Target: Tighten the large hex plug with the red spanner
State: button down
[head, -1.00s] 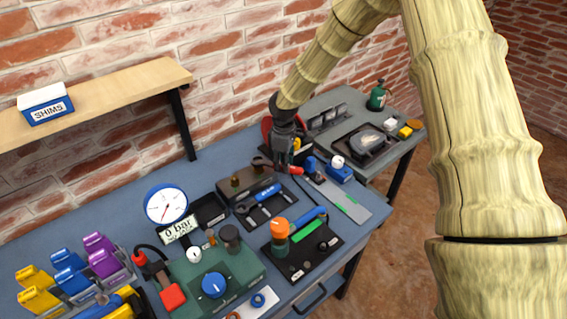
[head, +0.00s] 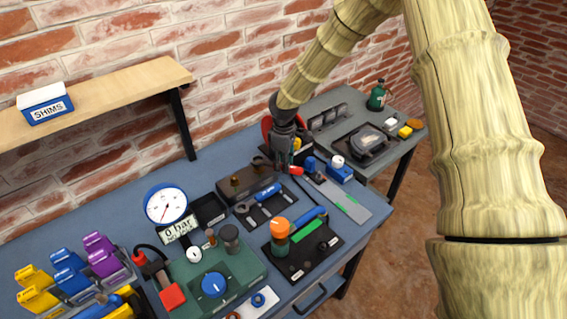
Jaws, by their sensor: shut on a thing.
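My gripper (head: 286,170) is over the back right of the blue bench, shut on the red spanner. The spanner's red handle (head: 297,171) shows to the right of the fingers, and its dark open end (head: 259,163) shows to the left. A dark block (head: 249,190) left of the gripper bears brassy plugs; one plug (head: 235,181) shows clearly. The spanner's dark end is close above the block's back right. I cannot tell whether it touches a plug, nor which plug is the large hex one.
A tray with a blue-handled spanner (head: 267,192) lies in front of the block. A green test unit (head: 240,275) with a gauge (head: 165,203) stands at front left. A black tray (head: 337,241) holds an orange-topped item. A grey side table (head: 399,157) stands behind right.

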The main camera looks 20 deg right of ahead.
jog(key=shift+f+b, duration=0.75)
jog(key=shift+f, duration=0.6)
dwell(1.1)
jog(key=shift+r, duration=0.15)
jog(key=shift+r+p, duration=1.2)
jog(key=shift+r, duration=1.05)
jog(key=shift+r, duration=0.15)
